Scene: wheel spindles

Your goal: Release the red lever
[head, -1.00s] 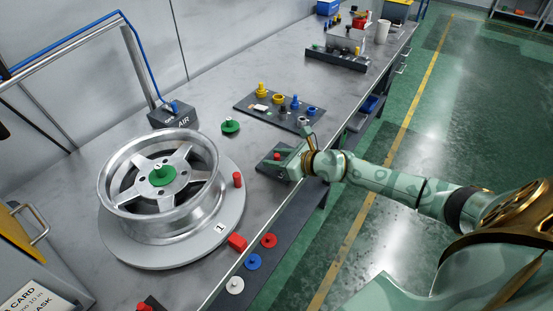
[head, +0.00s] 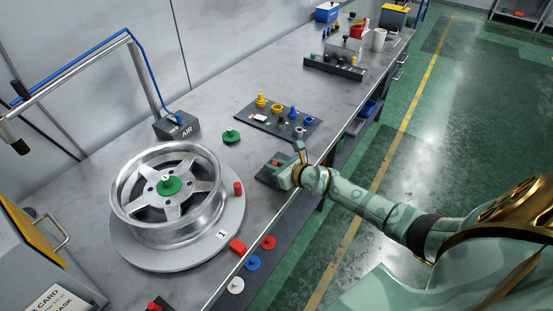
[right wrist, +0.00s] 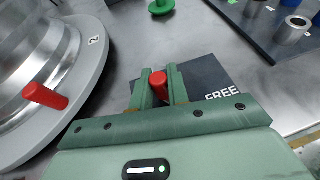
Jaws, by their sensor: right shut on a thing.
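The red lever (right wrist: 158,84) stands up from a dark plate marked FREE (right wrist: 205,78) in the right wrist view. My right gripper (right wrist: 161,88) is shut on the lever, with one green finger on each side of it. In the head view the dark base (head: 265,178) sits near the bench's front edge, and my right gripper (head: 284,174) reaches it from the right. The lever's red tip (head: 275,163) shows just past the fingers. Its lower part is hidden by the gripper. My left gripper is not in view.
A silver wheel (head: 128,200) lies on a round grey plate (head: 228,226) to the left, with a red peg (head: 238,188) beside it. A dark tray (head: 250,113) of spindles is behind the lever. A green knob (head: 231,136) lies on open bench.

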